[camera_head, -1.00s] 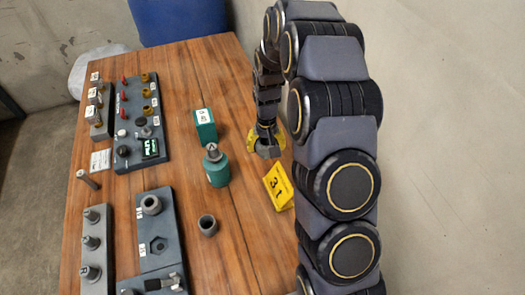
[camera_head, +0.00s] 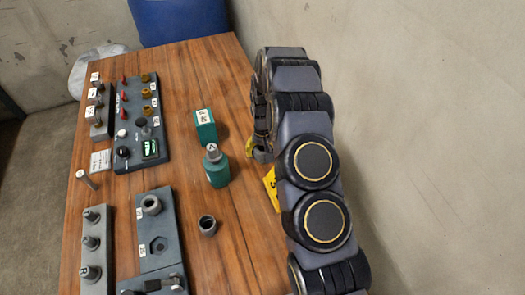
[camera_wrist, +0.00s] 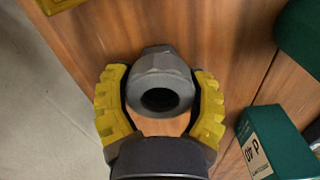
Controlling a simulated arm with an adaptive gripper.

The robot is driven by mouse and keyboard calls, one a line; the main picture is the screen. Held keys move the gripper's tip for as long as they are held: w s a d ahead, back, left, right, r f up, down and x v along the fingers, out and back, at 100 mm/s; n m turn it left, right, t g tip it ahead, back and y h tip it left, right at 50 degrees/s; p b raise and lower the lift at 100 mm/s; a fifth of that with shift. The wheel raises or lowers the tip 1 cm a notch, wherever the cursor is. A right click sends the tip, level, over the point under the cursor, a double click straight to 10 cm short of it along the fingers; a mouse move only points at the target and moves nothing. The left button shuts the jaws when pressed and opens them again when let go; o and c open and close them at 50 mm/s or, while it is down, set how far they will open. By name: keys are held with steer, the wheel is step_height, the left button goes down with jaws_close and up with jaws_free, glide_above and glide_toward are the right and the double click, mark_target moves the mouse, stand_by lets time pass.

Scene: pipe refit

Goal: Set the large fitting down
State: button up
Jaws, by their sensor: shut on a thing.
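The large fitting (camera_wrist: 158,74) is a grey hexagonal piece with a round hole, seen in the wrist view between the yellow fingers. My gripper (camera_wrist: 160,82) is shut on it, one finger on each side. In the head view my gripper (camera_head: 251,148) is low over the right side of the table, right of the green box. There my arm hides much of the gripper and the fitting.
The yellow marker (camera_head: 271,190) is partly behind my arm. Grey fixture blocks (camera_head: 158,232) and a control panel (camera_head: 130,140) fill the left side.

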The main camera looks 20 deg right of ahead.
steer(key=shift+f, duration=0.15)
steer(key=o, duration=1.2)
step_height(320, 180, up, 12)
steer(key=r, duration=0.1)
steer(key=s+a+r+n, duration=0.1)
steer(key=s+a+r, duration=0.3)
steer(key=s+r, duration=0.45)
steer(key=s+a+r+n+g, duration=0.1)
steer(key=s+r, duration=0.3)
steer(key=s, duration=0.9)
steer(key=s+a+r, duration=0.1)
steer(key=s+r, duration=0.3)
steer(key=s, duration=0.8)
steer(key=shift+s+a+r+n+g, duration=0.15)
steer(key=shift+s+a+n+g, duration=0.2)
steer(key=shift+s+n+g, duration=0.05)
